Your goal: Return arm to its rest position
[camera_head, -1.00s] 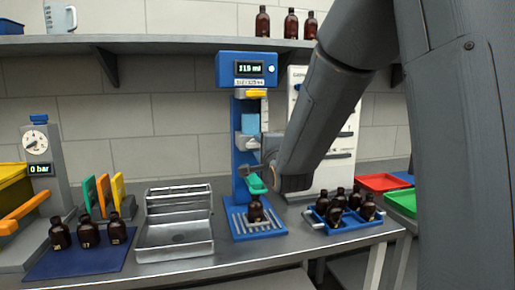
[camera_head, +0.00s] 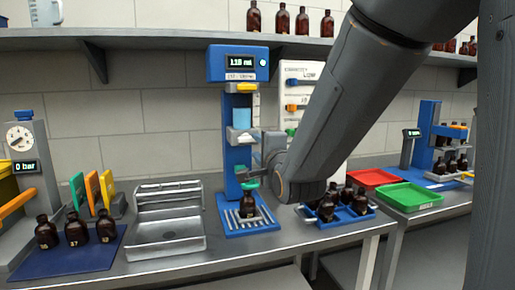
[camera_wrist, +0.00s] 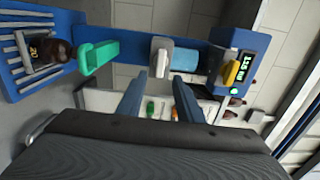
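My arm reaches down from the upper right in the head view. My gripper (camera_head: 252,172) is at the front of the blue filling machine (camera_head: 232,135), beside its green part. In the wrist view the two fingers (camera_wrist: 156,82) are apart with nothing between them, so the gripper is open and empty. An amber bottle (camera_head: 248,206) stands on the slotted base of the machine; it also shows in the wrist view (camera_wrist: 50,50), near the green part (camera_wrist: 98,56). The machine's display is lit.
A blue rack of amber bottles (camera_head: 338,207) stands right of the machine, close below my arm. A metal basin (camera_head: 168,238) and a blue mat (camera_head: 70,262) with three bottles are at left. Red (camera_head: 374,179) and green (camera_head: 410,197) trays lie right. A shelf (camera_head: 150,40) runs above.

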